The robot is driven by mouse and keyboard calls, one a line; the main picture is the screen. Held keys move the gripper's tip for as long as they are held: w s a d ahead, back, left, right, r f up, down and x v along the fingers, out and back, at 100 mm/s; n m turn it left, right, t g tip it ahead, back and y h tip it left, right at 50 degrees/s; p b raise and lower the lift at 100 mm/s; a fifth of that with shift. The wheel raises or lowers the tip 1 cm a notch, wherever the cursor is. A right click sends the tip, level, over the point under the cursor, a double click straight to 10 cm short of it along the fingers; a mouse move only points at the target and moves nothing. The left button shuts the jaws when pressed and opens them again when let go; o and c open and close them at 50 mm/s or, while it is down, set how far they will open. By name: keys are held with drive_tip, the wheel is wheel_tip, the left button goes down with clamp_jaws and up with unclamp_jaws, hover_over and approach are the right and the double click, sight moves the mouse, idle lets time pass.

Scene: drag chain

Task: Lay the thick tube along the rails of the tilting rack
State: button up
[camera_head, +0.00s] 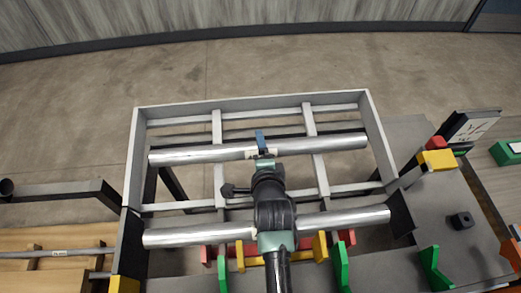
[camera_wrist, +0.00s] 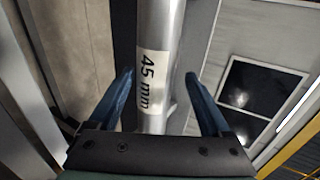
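A thick silver tube (camera_head: 200,155) lies across the far part of the grey tilting rack (camera_head: 131,170), roughly parallel to its far edge. In the wrist view the tube (camera_wrist: 160,30) carries a "45 mm" label. My gripper (camera_head: 263,148) is over the middle of this tube. In the wrist view my gripper's blue fingers (camera_wrist: 158,76) stand open on either side of the tube, with a gap showing at each side. A second silver tube (camera_head: 190,236) lies across the near part of the rack. My arm hides part of it.
Wooden holders with a thinner labelled tube (camera_head: 50,253) stand at the left. A grey table (camera_head: 470,250) at the right holds a small black block (camera_head: 460,221) and a yellow block (camera_head: 437,159). Green brackets (camera_head: 433,268) stand near the front. Bare floor lies beyond the rack.

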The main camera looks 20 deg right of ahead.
drive_tip(key=shift+o, duration=0.3)
drive_tip(key=shift+f, duration=0.1)
drive_tip(key=shift+s+f, duration=0.1)
drive_tip(key=v, duration=1.3)
idle(0.5)
drive_tip(key=w+a+r+n+t, duration=0.2)
drive_tip(key=w+r+n+t, duration=0.15)
drive_tip(key=r, duration=0.65)
drive_tip(key=w+a+r+n+t+p, duration=0.1)
drive_tip(key=w+a+r+n+t, duration=0.2)
drive_tip(key=r, duration=0.8)
drive_tip(key=w+a+r+n+t, duration=0.1)
drive_tip(key=w+r+n, duration=0.25)
drive_tip(key=r, duration=0.65)
drive_tip(key=s+a+r+n+t+y, duration=0.1)
drive_tip(key=s+a+r+n+t, duration=0.1)
drive_tip(key=r, duration=0.6)
drive_tip(key=s+a+r+n+t+y, duration=0.1)
drive_tip(key=s+a+r+n+t, duration=0.1)
drive_tip(key=s+r+n, duration=0.3)
drive_tip(key=s+a+r+n+t+y, duration=0.1)
drive_tip(key=s+a+r+n+t, duration=0.2)
drive_tip(key=r, duration=1)
drive_tip(key=shift+s+n+y+p, duration=0.3)
drive_tip(key=shift+n+p, duration=0.05)
drive_tip(key=shift+n, duration=0.25)
